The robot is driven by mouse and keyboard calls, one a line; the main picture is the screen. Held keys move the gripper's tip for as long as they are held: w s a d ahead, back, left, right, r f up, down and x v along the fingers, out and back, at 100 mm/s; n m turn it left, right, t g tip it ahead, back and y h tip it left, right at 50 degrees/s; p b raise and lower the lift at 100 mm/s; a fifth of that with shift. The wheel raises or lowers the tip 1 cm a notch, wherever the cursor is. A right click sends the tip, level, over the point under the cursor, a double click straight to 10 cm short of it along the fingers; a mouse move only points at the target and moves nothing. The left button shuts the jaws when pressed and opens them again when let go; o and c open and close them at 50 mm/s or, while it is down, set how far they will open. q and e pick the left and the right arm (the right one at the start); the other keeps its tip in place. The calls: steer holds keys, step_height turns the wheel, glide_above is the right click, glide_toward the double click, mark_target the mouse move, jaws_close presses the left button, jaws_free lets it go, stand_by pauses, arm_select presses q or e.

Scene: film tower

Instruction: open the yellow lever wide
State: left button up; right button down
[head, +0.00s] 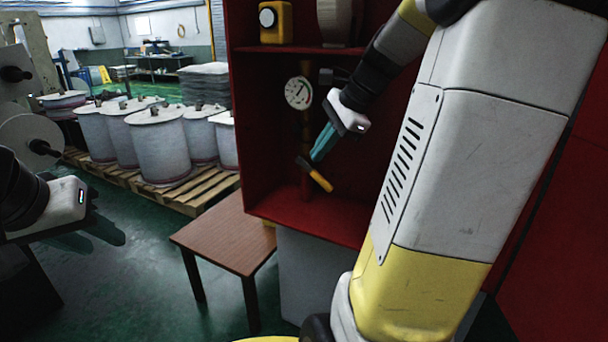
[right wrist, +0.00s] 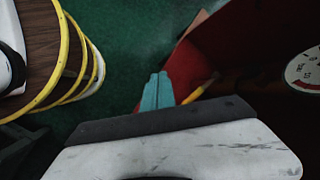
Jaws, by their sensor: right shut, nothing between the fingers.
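The yellow lever (head: 319,178) sits on a vertical pipe inside the red cabinet, below a round white gauge (head: 298,93). It slants down to the right in the head view. In the right wrist view the lever (right wrist: 197,93) shows just right of the fingers. My right gripper (head: 316,157) is shut and empty, its teal fingertips close above the lever; I cannot tell whether they touch it. In the right wrist view its fingers (right wrist: 157,92) lie together. My left gripper (head: 100,232) is at the far left, away from the cabinet, its fingers dark and unclear.
The red cabinet (head: 262,150) has side walls and a shelf around the lever. A yellow device (head: 276,22) stands on the shelf. A brown table (head: 225,235) is at the lower left of the cabinet. White drums (head: 158,145) stand on a wooden pallet (head: 190,195) behind.

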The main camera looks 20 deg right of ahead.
mark_target(324, 179)
steer(key=w+d+f+m+t, duration=0.1)
steer(key=w+d+m, duration=0.2)
steer(key=d+m, duration=0.3)
steer(key=w+d+f+m, duration=0.1)
steer(key=w+d+m, duration=0.25)
steer(key=d, duration=0.45)
steer(key=shift+m, duration=0.55)
steer(key=x, duration=1.3)
steer(key=shift+a+f, duration=0.15)
steer(key=shift+f, duration=0.2)
steer(key=shift+f, duration=0.1)
